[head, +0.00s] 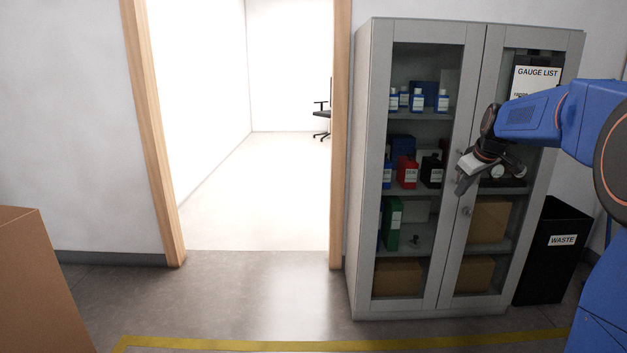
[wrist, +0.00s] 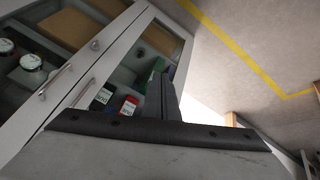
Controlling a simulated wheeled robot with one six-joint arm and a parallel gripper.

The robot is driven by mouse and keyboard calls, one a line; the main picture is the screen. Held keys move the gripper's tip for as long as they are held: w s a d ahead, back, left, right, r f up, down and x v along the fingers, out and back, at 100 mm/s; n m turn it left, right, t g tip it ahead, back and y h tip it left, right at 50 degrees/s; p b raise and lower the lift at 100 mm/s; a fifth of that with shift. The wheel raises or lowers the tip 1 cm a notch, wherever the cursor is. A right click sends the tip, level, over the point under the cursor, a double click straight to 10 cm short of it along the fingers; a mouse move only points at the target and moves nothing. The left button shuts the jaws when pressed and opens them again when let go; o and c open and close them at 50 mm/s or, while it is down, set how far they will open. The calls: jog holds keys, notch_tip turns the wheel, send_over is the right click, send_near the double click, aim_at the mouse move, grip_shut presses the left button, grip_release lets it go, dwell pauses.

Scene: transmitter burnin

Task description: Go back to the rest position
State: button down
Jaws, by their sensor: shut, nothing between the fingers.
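My gripper (head: 463,184) is at the right of the head view, in front of the grey glass-doored cabinet (head: 361,190). Its fingers are shut with nothing held, and they point down and to the left. My blue arm reaches in from the right edge and covers part of the cabinet's right door. In the wrist view my gripper (wrist: 170,98) shows as a dark finger shape, with the tilted cabinet (wrist: 118,57) beyond it. I cannot tell the exact gap between gripper and cabinet door.
A black waste bin (head: 551,262) stands right of the cabinet. An open doorway (head: 338,130) is at centre left, and a brown box (head: 40,285) at the left edge. Yellow tape (head: 230,345) crosses the floor. The floor before the doorway is clear.

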jog(key=s+a+f+m, duration=0.1)
jog(key=s+a, duration=0.5)
jog(key=s, duration=0.6)
jog(key=s+a+f+m, duration=0.15)
jog(key=s+a, duration=0.45)
jog(key=s, duration=0.7)
jog(key=s+a+f+m, duration=0.1)
jog(key=s+f, duration=0.2)
jog(key=s, duration=0.4)
jog(key=s+a+f+m+g, duration=0.1)
jog(key=s+f, duration=0.3)
jog(key=s, duration=0.3)
jog(key=s+a+f+m, duration=0.1)
jog(key=s+a+f, duration=0.1)
jog(key=s+f, duration=0.2)
jog(key=s, duration=0.3)
jog(key=shift+f, duration=0.25)
